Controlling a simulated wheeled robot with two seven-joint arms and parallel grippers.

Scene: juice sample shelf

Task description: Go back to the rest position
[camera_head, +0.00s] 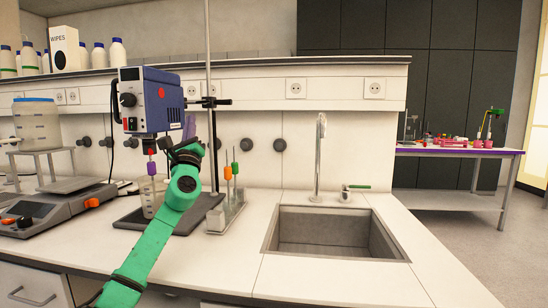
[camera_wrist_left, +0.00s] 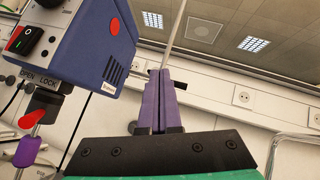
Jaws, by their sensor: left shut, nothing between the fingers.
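My left gripper (camera_head: 189,122) is raised in front of the blue overhead stirrer (camera_head: 163,100), beside the stirrer's right side, with its purple fingers pointing up. In the left wrist view the two purple fingers (camera_wrist_left: 154,74) lie together, shut and empty. The stirrer's blue housing (camera_wrist_left: 95,45) fills the upper left of that view, apart from the fingers as far as I can tell. My green left forearm crosses the bench from the lower left and hides part of the beaker (camera_head: 147,190) under the stirrer. My right gripper is not in view.
A rack (camera_head: 225,217) with orange- and green-topped tools stands just right of my left wrist. A vertical metal rod (camera_head: 209,45) rises behind the gripper. A sink (camera_head: 335,235) with a tap (camera_head: 319,160) lies to the right. A hotplate (camera_head: 45,215) stands at left.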

